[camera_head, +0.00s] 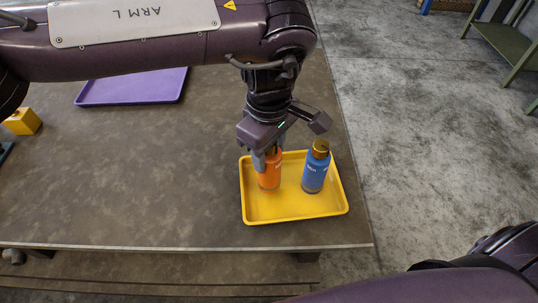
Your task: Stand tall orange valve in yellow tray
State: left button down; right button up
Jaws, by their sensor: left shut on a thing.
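The orange valve (269,177) is upright in the left part of the yellow tray (290,211). My left gripper (266,158) comes down from above and is shut on the valve's upper part, hiding its top. The valve's lower body shows below the fingers and appears to be at the tray floor, though I cannot tell if it bears its weight there. My right gripper is out of the picture; only part of my right arm shows at the lower right.
A purple tray (130,88) lies at the table's back left. A yellow block (22,122) sits at the far left. The table (140,190) is clear between; its right edge is near the yellow tray.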

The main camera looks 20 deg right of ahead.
pick_arm(q)
notch_tip(320, 180, down, 2)
jog(key=shift+f, duration=0.4)
jog(key=c, duration=0.7)
grip_release()
jog(key=shift+f, duration=0.1)
jog(key=shift+c, duration=0.2)
jog(key=shift+r, duration=0.6)
notch_tip(320, 180, up, 11)
jog(key=shift+r+b, duration=0.1)
jog(key=shift+b, duration=0.35)
